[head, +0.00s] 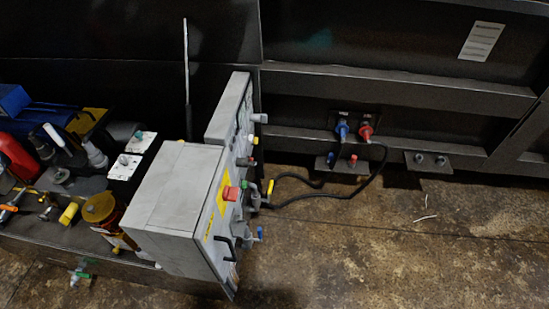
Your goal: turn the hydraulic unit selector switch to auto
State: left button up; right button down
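The hydraulic unit's grey control box (172,190) stands left of the middle, with its panel facing right and seen at a steep slant. A red button (231,193) on a yellow plate sticks out of the panel. Several small knobs and handles jut from the panel, among them a blue-tipped one (260,233) low down and a yellow one (270,188). I cannot tell which of them is the selector switch, and its setting and the labels cannot be read. Neither of my grippers is in view.
A second grey box (229,110) stands behind. Pumps, a yellow cap (69,213) and fittings crowd the left. Black hoses (330,195) run right to blue (342,130) and red (366,132) couplings on the dark container wall. The brown floor (400,250) at right is mostly clear.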

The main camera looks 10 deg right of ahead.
aim_at(240, 162)
jog(key=i+l+u, duration=0.1)
jog(key=u, duration=1.1)
jog(key=l+u, duration=0.45)
jog(key=l, duration=0.2)
jog(key=l+u, duration=0.4)
jog(key=l, duration=0.35)
jog(key=k+l+u, duration=0.1)
jog(key=l+u, duration=0.35)
jog(key=l, duration=0.2)
